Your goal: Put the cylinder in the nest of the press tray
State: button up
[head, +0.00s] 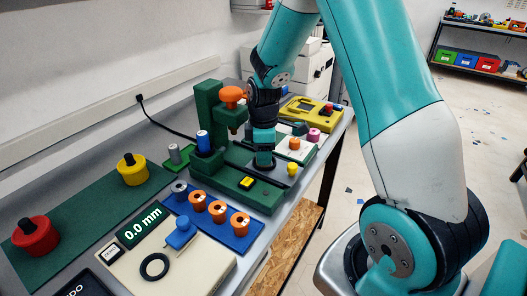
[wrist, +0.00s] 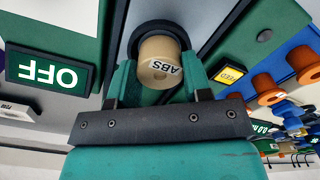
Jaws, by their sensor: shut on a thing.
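My gripper (wrist: 160,66) is shut on a tan cylinder (wrist: 160,58) marked ABS, with a green finger on each side of it. In the head view my gripper (head: 263,152) points down over the green press base (head: 232,190), to the right of the press column (head: 209,115). The cylinder is not clearly visible there.
A yellow FEED button (head: 247,183) is close in front of my gripper. A blue rack (head: 233,238) with orange-topped spools stands nearer. A lit OFF sign (wrist: 47,73) is at left in the wrist view. A yellow device (head: 302,110) is behind. The floor at right is open.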

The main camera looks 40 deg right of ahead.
jog(key=o, duration=0.9)
jog(key=shift+f, duration=0.1)
jog(key=shift+r, duration=0.6)
notch_tip(320, 180, up, 11)
jog(key=s+a+r+m+y, duration=0.2)
jog(key=s+a+r, duration=0.1)
jog(key=s+a, duration=0.8)
jog(key=s+a+r+m+y, duration=0.1)
jog(key=s+a+r+y, duration=0.1)
jog(key=s+a, duration=0.9)
jog(key=shift+s+a+r+m, duration=0.15)
jog(key=shift+a+r+m, duration=0.05)
jog(key=shift+r+m, duration=0.2)
